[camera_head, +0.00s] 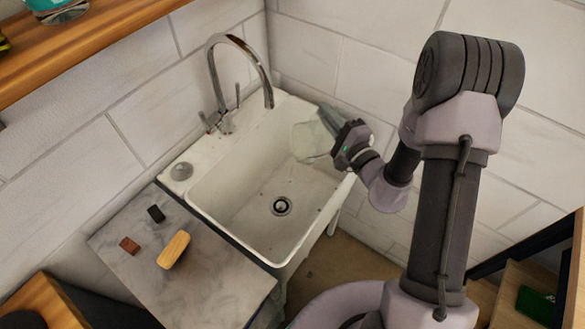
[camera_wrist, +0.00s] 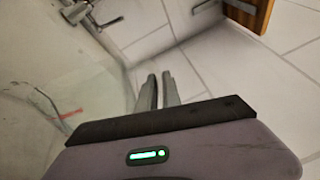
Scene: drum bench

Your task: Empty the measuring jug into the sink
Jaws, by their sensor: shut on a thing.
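The measuring jug (camera_head: 308,141) is clear and faint, above the right rim of the white sink (camera_head: 230,200). It looks tilted; how much liquid it holds, I cannot tell. My gripper (camera_head: 331,121) is shut on the jug's upper right side, which I take to be its handle. In the wrist view, the clear jug wall with red marks (camera_wrist: 70,112) fills the left, and my fingers (camera_wrist: 160,90) are close together beside it. The sink basin is open below, with a round drain (camera_head: 281,206) in its floor. No stream of liquid is clear.
A curved chrome tap (camera_head: 240,42) stands at the back of the sink. A marble counter (camera_head: 215,285) at left holds a wooden-backed block (camera_head: 174,249) and two small dark blocks. A tiled wall (camera_head: 365,75) is close behind my gripper.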

